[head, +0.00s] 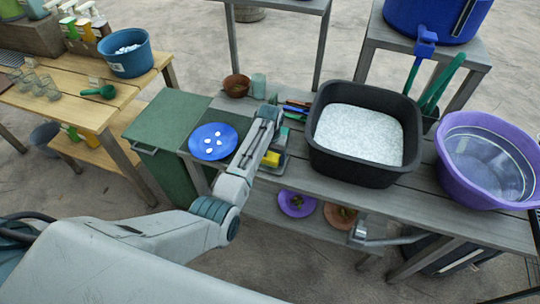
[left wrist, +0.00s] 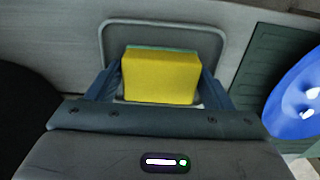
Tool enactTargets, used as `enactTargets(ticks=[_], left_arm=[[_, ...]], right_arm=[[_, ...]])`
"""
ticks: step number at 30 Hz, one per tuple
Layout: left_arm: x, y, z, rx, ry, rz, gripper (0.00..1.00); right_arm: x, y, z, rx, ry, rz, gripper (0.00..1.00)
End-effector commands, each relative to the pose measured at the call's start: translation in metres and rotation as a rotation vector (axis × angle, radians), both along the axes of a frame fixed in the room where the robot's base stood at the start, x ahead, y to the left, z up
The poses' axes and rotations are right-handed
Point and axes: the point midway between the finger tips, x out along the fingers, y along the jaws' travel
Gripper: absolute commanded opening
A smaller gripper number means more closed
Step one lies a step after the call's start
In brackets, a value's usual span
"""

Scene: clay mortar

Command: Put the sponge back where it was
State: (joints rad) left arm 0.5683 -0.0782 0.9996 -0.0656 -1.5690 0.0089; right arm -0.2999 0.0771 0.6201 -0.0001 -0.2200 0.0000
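The yellow sponge (left wrist: 160,80) has a thin green layer along its far upper edge. In the left wrist view it sits between the two fingers of my left gripper (left wrist: 161,70), which appear to touch its sides. In the head view the sponge (head: 271,158) shows as a small yellow patch beside my left gripper (head: 275,150), partly hidden by my arm. A shallow grey tray (left wrist: 215,35) with a raised rim lies behind and below the sponge. I cannot tell whether the sponge touches it. My right gripper is not in view.
A black tub (head: 318,157) of white material stands right of the gripper, with a purple basin (head: 455,185) further right. A blue plate (head: 228,138) with white pieces lies left. A brown pot (head: 236,87), a pale cup (head: 258,87) and several tools (head: 297,106) are behind.

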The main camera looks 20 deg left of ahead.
Motion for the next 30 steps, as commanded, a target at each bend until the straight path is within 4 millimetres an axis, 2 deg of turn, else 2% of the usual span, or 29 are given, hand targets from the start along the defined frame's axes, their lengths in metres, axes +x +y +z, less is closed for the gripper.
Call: enactTargets(ticks=[8, 11, 21, 25, 30], left_arm=[[0.001, 0.0, 0.008, 0.0, -0.002, 0.0, 0.74], [0.001, 0.0, 0.023, 0.0, -0.004, 0.0, 0.74], [0.001, 0.0, 0.093, 0.0, -0.003, 0.0, 0.74], [0.001, 0.0, 0.112, 0.0, -0.003, 0.0, 0.74], [0.0, 0.0, 0.122, 0.0, 0.0, 0.0, 0.74]], right_arm=[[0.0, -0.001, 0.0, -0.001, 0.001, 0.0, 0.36], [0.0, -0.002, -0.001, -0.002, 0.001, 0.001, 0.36], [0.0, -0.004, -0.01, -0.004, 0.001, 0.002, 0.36], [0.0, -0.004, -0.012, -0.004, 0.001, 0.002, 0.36], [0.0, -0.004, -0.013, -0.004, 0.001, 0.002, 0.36]])
